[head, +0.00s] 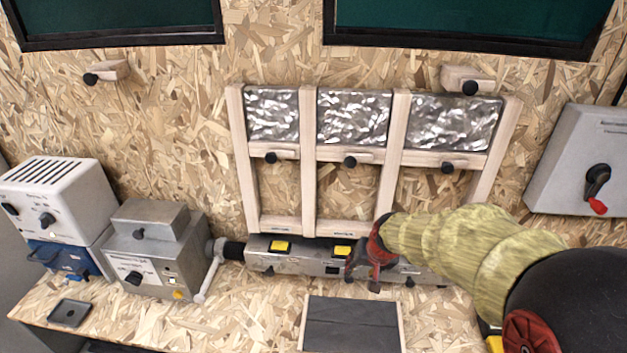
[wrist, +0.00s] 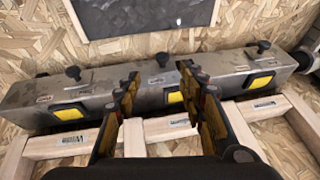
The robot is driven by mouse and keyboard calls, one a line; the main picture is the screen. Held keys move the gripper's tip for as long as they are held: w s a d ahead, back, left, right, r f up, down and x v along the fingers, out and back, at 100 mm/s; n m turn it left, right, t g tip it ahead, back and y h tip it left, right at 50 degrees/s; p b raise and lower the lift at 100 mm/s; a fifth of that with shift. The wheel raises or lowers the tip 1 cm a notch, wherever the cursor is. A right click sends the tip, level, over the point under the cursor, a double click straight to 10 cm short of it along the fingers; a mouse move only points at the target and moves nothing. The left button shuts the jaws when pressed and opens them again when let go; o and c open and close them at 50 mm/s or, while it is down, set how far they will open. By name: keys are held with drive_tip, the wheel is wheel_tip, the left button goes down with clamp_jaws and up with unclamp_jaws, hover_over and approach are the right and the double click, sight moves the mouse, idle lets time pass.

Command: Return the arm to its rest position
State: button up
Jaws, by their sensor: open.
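My arm, in a yellowish ribbed sleeve (head: 470,245), reaches in from the lower right of the head view towards the wall. My gripper (head: 365,272) is at its end, red and black, at the front of a long grey metal box (head: 300,256). In the wrist view my gripper (wrist: 158,78) is open, with its two fingers spread and nothing between them. The grey box (wrist: 100,92) with yellow switches lies beyond the fingers. Whether the fingertips touch the box I cannot tell. The gripper and arm hide the box's right part in the head view.
A wooden frame (head: 308,185) with crinkled silver panels stands above the box. A dark framed board (head: 352,325) lies in front. Grey machine (head: 155,250) and white-blue unit (head: 60,200) stand left; a grey switch box (head: 580,160) hangs right. Bench (head: 240,320) between is clear.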

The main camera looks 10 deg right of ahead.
drive_tip(key=s+a+r+n, duration=0.2)
drive_tip(key=s+a+r, duration=0.1)
drive_tip(key=s+r, duration=0.5)
drive_tip(key=s+a+r+n, duration=0.2)
drive_tip(key=s+r, duration=0.6)
drive_tip(key=s, duration=0.7)
drive_tip(key=shift+s+a+t, duration=0.2)
drive_tip(key=shift+a+t, duration=0.2)
drive_tip(key=shift+a, duration=0.1)
idle(1.4)
